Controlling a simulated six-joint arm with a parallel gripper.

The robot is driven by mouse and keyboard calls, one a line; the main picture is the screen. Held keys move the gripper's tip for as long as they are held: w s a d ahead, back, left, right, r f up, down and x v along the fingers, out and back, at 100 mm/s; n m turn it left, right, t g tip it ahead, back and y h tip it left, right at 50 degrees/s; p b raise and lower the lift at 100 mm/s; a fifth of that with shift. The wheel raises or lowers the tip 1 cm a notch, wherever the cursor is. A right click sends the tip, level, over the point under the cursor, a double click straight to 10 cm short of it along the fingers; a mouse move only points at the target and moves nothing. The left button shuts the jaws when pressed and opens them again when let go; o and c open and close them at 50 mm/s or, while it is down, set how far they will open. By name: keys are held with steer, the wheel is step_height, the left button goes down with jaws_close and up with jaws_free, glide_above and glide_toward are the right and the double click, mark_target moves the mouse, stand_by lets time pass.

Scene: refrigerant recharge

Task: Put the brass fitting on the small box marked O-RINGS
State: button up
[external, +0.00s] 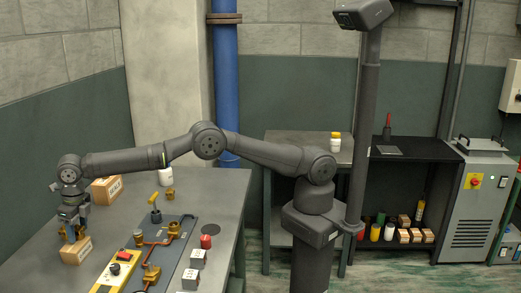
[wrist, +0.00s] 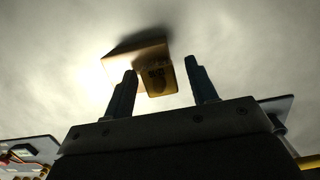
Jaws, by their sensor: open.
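My gripper (external: 72,232) points down at the left of the bench, its fingers open, just above a small cardboard box (external: 76,251). The print on this box is too small to read in the external view. A brass-coloured piece, apparently the brass fitting (external: 81,234), shows between the fingers at the top of the box. In the wrist view, the brass fitting (wrist: 160,80) is between the two spread fingers (wrist: 162,88), with the tan box (wrist: 130,58) directly behind it. It seems to rest on the box; the contact is not clearly visible.
Another cardboard box (external: 105,190) stands behind my gripper. A panel with copper pipes and brass valves (external: 174,228), a yellow switch strip (external: 118,268), and dark and white blocks lie to the right. Another brass piece (external: 170,193) and a white bottle (external: 165,177) stand further back.

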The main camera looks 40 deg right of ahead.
step_height(320, 180, up, 12)
steer(key=s+d, duration=0.1)
steer(key=shift+d+r, duration=0.15)
stand_by(0.3)
steer(key=shift+s, duration=0.1)
steer(key=f, duration=0.8)
steer(key=w+a+f, duration=0.1)
steer(key=f, duration=0.2)
steer(key=shift+w+a+f, duration=0.1)
steer(key=shift+f, duration=0.3)
steer(key=shift+a+r, duration=0.1)
steer(key=shift+r, duration=1.5)
